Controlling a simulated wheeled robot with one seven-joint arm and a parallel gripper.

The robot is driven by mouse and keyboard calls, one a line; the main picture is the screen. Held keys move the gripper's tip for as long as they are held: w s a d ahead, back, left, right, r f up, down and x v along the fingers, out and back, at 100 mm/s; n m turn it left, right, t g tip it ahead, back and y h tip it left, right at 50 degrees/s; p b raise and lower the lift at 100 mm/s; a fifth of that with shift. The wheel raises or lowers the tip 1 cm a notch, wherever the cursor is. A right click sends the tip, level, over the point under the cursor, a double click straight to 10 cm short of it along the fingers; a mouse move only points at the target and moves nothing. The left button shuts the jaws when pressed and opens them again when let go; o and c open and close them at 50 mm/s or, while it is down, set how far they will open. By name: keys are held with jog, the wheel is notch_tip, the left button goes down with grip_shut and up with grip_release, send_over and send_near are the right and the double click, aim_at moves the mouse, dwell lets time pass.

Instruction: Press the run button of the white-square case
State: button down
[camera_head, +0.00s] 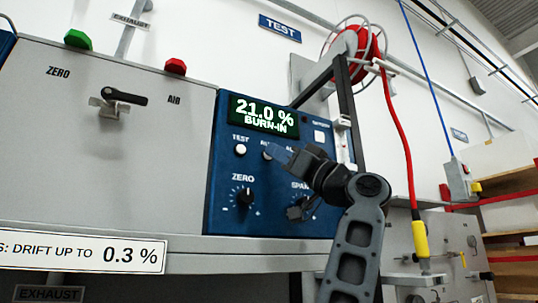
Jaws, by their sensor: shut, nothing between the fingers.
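Below the display is a row of buttons: a TEST button (240,149), then a second button (267,156) whose label is mostly covered, beginning with "R". Labels farther right are largely hidden behind my gripper. My gripper (277,152) is shut and empty, its tip pointing left at the second button. I cannot tell whether the tip touches it.
ZERO (244,197) and SPAN knobs sit low on the case, the SPAN one partly hidden by my arm. A grey panel with a black-handled valve (122,97) stands left. A red hose (397,130) hangs right. A drift sign (80,251) is on the shelf front.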

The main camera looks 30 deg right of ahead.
dwell(0.4)
jog(key=shift+s+b, duration=0.3)
jog(key=shift+s, duration=0.5)
jog(key=s+b, duration=0.1)
jog(key=s, duration=0.4)
jog(key=shift+a, duration=0.1)
dwell(0.9)
